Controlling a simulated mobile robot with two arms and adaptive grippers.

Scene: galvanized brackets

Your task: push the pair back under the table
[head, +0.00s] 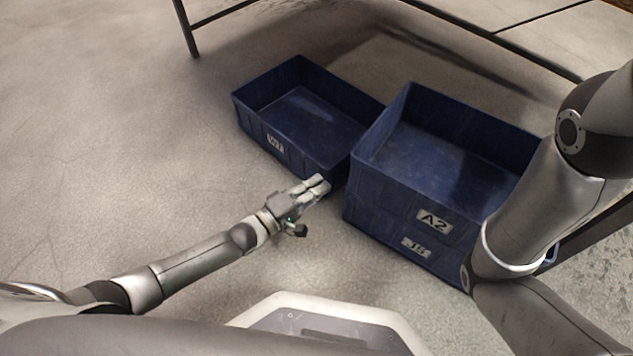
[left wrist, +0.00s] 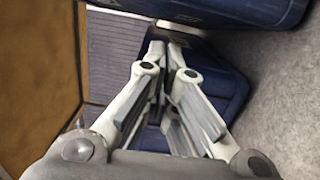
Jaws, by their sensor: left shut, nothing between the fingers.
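Two blue crates appear stacked at the middle right of the head view: an upper one labelled A2 (head: 405,190) and a lower one labelled J5 (head: 385,228). The upper one is open and looks empty. A separate, lower blue crate (head: 258,130) with a white label stands just left of the stack, also empty. The dark table frame (head: 480,32) runs behind them. My left gripper (head: 324,184) is shut and empty, close to the near corner of the single crate, left of the stack; contact is unclear. Its fingers also show in the left wrist view (left wrist: 166,58).
A table leg (head: 188,30) stands at the upper left. My right arm covers the stack's right side, and its gripper is out of sight. The floor (head: 110,150) to the left is clear. A brown panel (left wrist: 42,70) shows in the left wrist view.

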